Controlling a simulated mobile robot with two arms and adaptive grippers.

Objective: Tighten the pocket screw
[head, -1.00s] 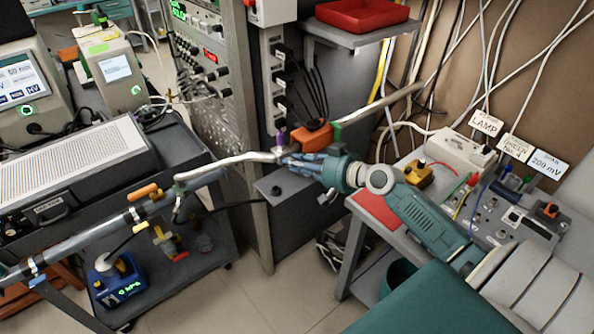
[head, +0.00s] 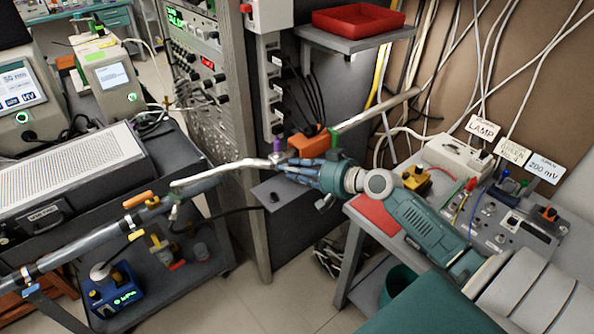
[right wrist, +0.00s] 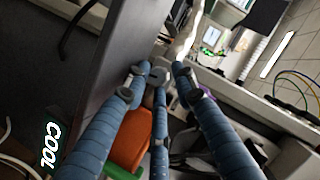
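My right gripper (head: 282,170) reaches left with blue, jointed fingers, near the bent end of a pale pipe (head: 235,166). In the right wrist view its fingers (right wrist: 160,72) stand apart, with a visible gap between the outer tips. A small round grey piece (right wrist: 158,75) shows between those tips; I cannot tell whether it is a screw head or a fingertip part, or whether it is touched. No pocket screw can be made out for certain. An orange block (head: 309,143) sits just behind the gripper and also shows below the fingers (right wrist: 128,138). My left gripper is not in view.
A grey ledge with a dark knob (head: 274,197) lies below the gripper. A tall instrument rack (head: 210,110) stands behind left. A red tray (head: 360,19) sits on a shelf above. A side table with a red mat (head: 374,213) and instruments is at right. Cables hang behind.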

